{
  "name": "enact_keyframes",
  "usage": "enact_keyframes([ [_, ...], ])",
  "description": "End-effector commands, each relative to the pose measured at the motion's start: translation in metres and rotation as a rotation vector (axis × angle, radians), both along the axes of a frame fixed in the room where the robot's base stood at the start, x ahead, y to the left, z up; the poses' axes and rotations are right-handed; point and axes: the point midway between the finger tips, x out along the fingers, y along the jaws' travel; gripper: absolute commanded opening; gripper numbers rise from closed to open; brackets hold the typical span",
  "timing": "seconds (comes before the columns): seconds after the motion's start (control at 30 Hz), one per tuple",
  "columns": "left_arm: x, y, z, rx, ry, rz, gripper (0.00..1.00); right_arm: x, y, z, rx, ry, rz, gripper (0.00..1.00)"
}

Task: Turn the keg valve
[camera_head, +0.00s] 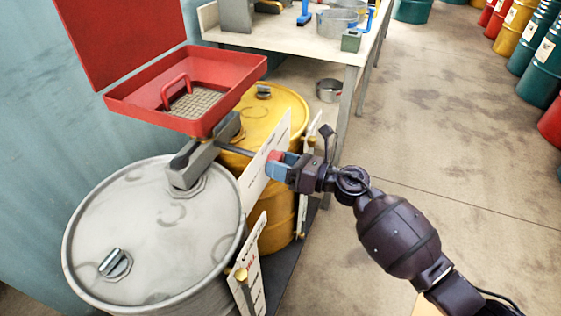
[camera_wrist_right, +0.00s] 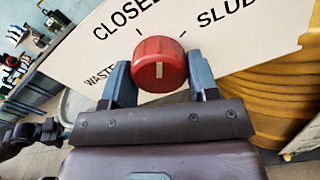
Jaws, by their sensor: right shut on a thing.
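The valve has a red round knob (camera_wrist_right: 160,65) with a white line on its face, which stands about vertical in the right wrist view. Behind it is a white label plate (camera_wrist_right: 238,38) with partly hidden words, "CLOSE", "SLUD" and "WASTE". In the head view, the plate (camera_head: 256,172) stands in front of a yellow drum (camera_head: 272,108). My right gripper (camera_head: 279,166) is shut on the red knob, with one finger on each side of it in the wrist view (camera_wrist_right: 160,83). My left gripper is not in view.
A grey-white drum (camera_head: 150,235) stands at the front left. A red tray with an open lid (camera_head: 188,98) sits above the drums. Other plates with brass taps (camera_head: 240,274) are close by.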

Motion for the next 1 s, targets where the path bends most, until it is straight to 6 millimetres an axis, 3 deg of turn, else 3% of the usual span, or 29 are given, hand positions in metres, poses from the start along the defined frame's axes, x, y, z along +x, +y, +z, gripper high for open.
enact_keyframes([
  [0.03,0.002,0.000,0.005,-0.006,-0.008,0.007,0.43,0.001,0.000,0.007,0.016,0.036,0.000,0.31],
  [0.5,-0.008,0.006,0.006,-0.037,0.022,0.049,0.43,-0.001,0.000,0.005,0.173,0.416,-0.002,0.31],
  [1.0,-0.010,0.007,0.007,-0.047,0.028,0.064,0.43,-0.002,0.000,0.002,0.252,0.608,0.000,0.31],
])
